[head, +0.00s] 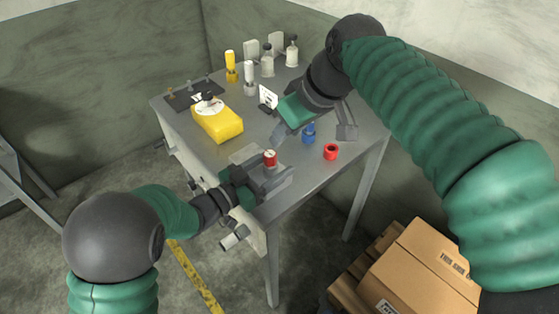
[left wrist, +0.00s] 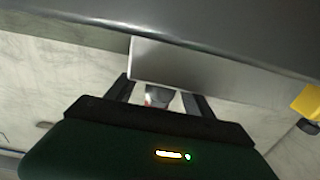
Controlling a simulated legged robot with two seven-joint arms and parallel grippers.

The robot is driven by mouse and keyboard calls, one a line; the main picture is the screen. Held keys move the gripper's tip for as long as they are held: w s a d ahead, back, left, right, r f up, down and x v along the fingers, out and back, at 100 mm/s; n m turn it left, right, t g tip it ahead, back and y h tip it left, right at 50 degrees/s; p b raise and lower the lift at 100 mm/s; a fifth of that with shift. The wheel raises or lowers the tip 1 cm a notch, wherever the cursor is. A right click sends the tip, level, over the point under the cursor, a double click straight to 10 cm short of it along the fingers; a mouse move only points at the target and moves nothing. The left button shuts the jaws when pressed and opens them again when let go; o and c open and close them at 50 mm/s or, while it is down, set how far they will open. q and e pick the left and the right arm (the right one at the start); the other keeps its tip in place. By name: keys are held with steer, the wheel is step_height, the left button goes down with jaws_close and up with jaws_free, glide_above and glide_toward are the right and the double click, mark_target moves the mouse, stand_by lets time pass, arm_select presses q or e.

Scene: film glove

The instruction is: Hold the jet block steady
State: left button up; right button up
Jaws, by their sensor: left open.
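My left gripper (head: 275,180) is open at the front edge of the table, beside a short red cylinder (head: 270,158). No part is labelled as the jet block, and I cannot tell which one it is. In the left wrist view, a flat grey metal piece (left wrist: 175,62) lies ahead of my left gripper's spread fingers (left wrist: 158,90). A small part with some red (left wrist: 158,97) shows between them, mostly hidden. I cannot tell whether the fingers touch anything. My right gripper (head: 281,134) points down over the middle of the table, left of a blue part (head: 308,134); its finger gap is unclear.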

arm_select(q)
steer(key=shift+x, duration=0.9)
steer(key=shift+w, duration=0.15)
steer(key=shift+d, duration=0.1)
jaws_close()
stand_by(0.5)
